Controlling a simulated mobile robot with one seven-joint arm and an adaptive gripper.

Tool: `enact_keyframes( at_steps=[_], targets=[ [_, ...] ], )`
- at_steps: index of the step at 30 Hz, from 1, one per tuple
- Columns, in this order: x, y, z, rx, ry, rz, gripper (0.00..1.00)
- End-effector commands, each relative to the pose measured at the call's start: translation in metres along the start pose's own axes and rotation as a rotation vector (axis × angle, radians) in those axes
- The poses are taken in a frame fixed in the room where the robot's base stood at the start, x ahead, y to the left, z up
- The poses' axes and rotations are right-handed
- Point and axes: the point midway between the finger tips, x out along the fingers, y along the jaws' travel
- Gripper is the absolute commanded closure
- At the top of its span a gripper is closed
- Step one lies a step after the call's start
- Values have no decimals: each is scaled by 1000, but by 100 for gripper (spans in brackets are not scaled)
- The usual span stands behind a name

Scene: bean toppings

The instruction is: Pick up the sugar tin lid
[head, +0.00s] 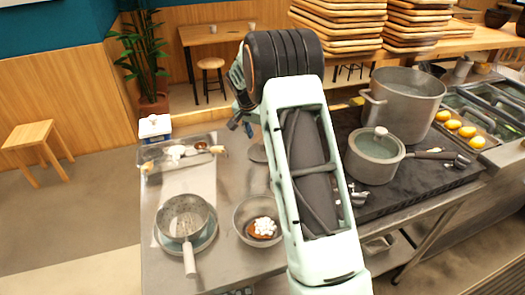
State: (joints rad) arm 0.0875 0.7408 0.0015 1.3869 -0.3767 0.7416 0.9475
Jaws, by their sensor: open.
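A small white and blue container (154,128) stands at the back left corner of the steel counter; it may be the sugar tin. Its top looks closed, but it is too small to tell the lid apart for sure. My gripper (241,124) is partly hidden behind my own arm. It hangs above the back of the counter, to the right of the container and clear of it. The gripper is open, and I see nothing held in it.
A clear tray (152,166) with small bowls lies just in front of the container. A saucepan (183,217) and a steel bowl (255,222) with food stand nearer. A lidded pot (374,158) and a tall pot (404,98) are on the stove to the right.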

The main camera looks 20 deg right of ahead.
Motion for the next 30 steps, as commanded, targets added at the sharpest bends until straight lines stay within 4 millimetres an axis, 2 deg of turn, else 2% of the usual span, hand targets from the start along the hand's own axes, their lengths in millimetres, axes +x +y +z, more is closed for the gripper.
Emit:
enact_keyframes(
  at_steps=[10,20,30],
  targets=[
    [44,4,-1,1,-2,1,53],
    [50,4,-1,0,-1,0,53],
    [50,4,0,0,-1,0,91]
  ],
)
